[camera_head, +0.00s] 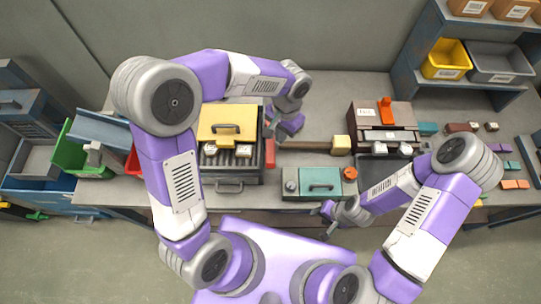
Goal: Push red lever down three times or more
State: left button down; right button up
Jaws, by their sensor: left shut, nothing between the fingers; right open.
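A narrow red piece (270,153), which looks like the red lever, stands at the right side of a dark ribbed unit (232,170) with a yellow lid (227,122). My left gripper (272,136) is shut and empty, right at the upper end of the red piece. I cannot tell whether they touch, and the gripper hides part of that area. My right gripper (325,209) is open and empty at the table's front edge, below the teal box.
A teal box (318,182) with an orange knob (350,173) sits at the front middle. A brown machine with an upright orange part (386,110) stands to the right. Green bin (75,152) is at left; a shelf with bins (447,60) is at back right.

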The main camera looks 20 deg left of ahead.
pick_arm(q)
jog(key=shift+r, duration=0.15)
notch_tip(320, 180, up, 9)
jog(key=n+g+h+p, duration=0.1)
jog(key=n+g+p, duration=0.15)
jog(key=n, duration=2.35)
send_over(272, 158)
jog(key=w+a, duration=0.1)
jog(key=w, duration=0.3)
jog(key=shift+w+a+t, duration=0.1)
jog(key=shift+w+t, duration=0.1)
jog(key=shift+t, duration=0.15)
jog(key=shift+f, duration=0.25)
jog(key=x, duration=1.4)
jog(key=shift+r, duration=0.1)
